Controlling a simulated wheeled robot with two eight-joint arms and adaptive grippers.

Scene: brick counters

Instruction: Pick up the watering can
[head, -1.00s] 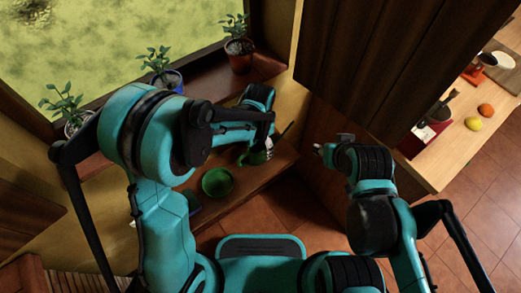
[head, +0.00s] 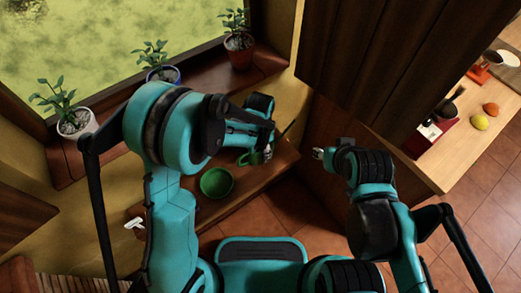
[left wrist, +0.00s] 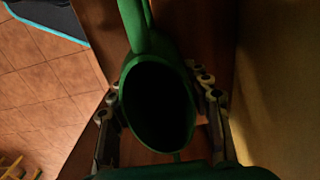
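The green watering can (head: 250,158) stands on the wooden ledge below the window, mostly hidden behind my left forearm and gripper in the head view. In the left wrist view the can (left wrist: 143,42) fills the middle, with its dark oval opening facing the camera. My left gripper (head: 268,151) is at the can. Its fingers are spread, one on each side of the can, in the left wrist view (left wrist: 160,103). A narrow gap seems to show on the right; contact is unclear. My right gripper (head: 321,153) is away from the can, and its fingers are too small to read.
A green bowl (head: 217,182) sits on the ledge left of the can. Potted plants (head: 76,122) line the windowsill above. A dark wooden cabinet (head: 385,60) hangs at the upper right. A counter (head: 460,150) with fruit is at the right.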

